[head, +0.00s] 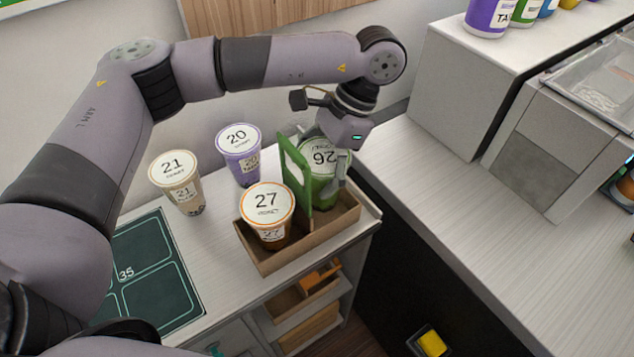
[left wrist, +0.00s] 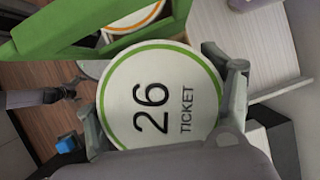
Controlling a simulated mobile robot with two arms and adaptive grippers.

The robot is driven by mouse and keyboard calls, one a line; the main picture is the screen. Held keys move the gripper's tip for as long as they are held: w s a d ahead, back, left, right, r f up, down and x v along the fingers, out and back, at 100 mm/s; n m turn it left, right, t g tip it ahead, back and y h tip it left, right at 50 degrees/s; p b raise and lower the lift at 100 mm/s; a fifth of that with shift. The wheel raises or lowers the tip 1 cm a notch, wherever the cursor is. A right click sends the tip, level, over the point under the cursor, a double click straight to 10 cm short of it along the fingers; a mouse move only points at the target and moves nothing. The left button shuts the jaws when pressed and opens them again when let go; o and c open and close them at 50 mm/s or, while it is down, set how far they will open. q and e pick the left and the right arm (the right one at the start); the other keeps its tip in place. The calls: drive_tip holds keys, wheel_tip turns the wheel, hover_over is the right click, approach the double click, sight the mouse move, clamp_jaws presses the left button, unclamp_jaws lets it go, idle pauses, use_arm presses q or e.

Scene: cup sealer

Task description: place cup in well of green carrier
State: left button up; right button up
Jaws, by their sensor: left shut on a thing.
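The carrier is a brown cardboard tray (head: 300,249) with a green upright handle divider (head: 295,172) between its two wells; the green handle (left wrist: 60,28) also shows in the left wrist view. A cup marked 27 (head: 267,206) with an orange-rimmed lid stands in the left well. My left gripper (head: 328,172) is shut on the green cup marked 26 (head: 318,152), with fingers on either side of its green-rimmed lid (left wrist: 160,95). That cup is at the right well, just beside the divider. Its base is hidden, so I cannot tell whether it rests on the bottom.
Cup 21 (head: 178,180) and purple cup 20 (head: 239,153) stand on the counter left of the carrier. A dark mat (head: 148,265) marked 35 lies at the front left. A gap separates this counter from the right worktop (head: 450,200).

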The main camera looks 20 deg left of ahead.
use_arm(q)
wheel_tip(320, 180, down, 4)
drive_tip(key=shift+f+p, duration=0.1)
drive_tip(key=shift+p, duration=0.65)
drive_tip(key=shift+f, duration=0.25)
drive_tip(key=o, duration=1.2)
drive_tip(key=shift+b, duration=0.3)
drive_tip(key=o, duration=0.5)
use_arm(e)
drive_tip(key=shift+a+r, duration=0.15)
drive_tip(key=shift+r, duration=0.45)
